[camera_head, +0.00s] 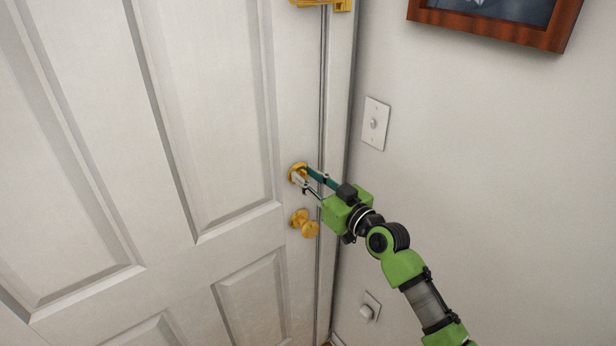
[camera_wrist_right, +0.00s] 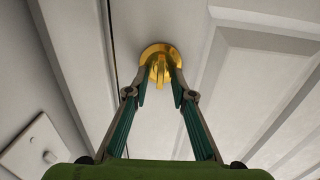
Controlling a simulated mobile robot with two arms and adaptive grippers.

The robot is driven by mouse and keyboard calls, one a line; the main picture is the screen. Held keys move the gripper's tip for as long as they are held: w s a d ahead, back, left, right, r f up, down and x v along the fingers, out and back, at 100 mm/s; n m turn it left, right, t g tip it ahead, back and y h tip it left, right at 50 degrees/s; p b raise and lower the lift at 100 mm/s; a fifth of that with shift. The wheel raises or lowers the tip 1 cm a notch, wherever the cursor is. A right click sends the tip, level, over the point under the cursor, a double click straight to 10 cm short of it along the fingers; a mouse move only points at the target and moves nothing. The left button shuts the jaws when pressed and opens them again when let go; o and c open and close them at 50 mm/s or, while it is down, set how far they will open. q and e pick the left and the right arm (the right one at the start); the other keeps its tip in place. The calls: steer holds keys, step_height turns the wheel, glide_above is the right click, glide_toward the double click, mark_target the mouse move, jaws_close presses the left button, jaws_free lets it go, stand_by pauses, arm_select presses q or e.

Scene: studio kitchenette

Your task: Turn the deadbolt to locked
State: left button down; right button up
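The brass deadbolt (camera_head: 295,171) is on the white door, above the brass door knob (camera_head: 305,224). In the right wrist view, its round plate and thumb-turn (camera_wrist_right: 160,70) show. The thumb-turn points roughly along the fingers in that picture. My right gripper (camera_head: 303,180) reaches the deadbolt from the right. In the wrist view its two fingertips (camera_wrist_right: 161,76) stand on either side of the thumb-turn, apart, with a narrow gap seeming to show on each side. Whether a finger touches it is hard to tell. My left gripper is not in view.
The wall meets the door frame just right of the deadbolt. A light switch plate (camera_head: 375,123) is on that wall, with a lower fixture (camera_head: 369,308) below. A framed picture (camera_head: 500,22) hangs at the upper right. A brass fitting (camera_head: 325,4) is on the door above.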

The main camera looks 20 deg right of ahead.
steer(key=shift+c, duration=0.4)
steer(key=shift+s, duration=0.1)
jaws_close()
steer(key=shift+r+m, duration=0.1)
steer(key=shift+m, duration=0.2)
steer(key=m, duration=0.2)
steer(key=m+p, duration=0.1)
steer(key=m, duration=0.4)
steer(key=shift+d, duration=0.35)
steer(key=m, duration=0.2)
steer(key=m+p, duration=0.1)
steer(key=m, duration=0.2)
steer(key=shift+w+d, duration=0.15)
steer(key=shift+w, duration=0.05)
steer(key=m, duration=0.3)
steer(key=m+p, duration=0.1)
steer(key=m, duration=0.1)
steer(key=shift+f, duration=0.35)
steer(key=shift+m, duration=0.3)
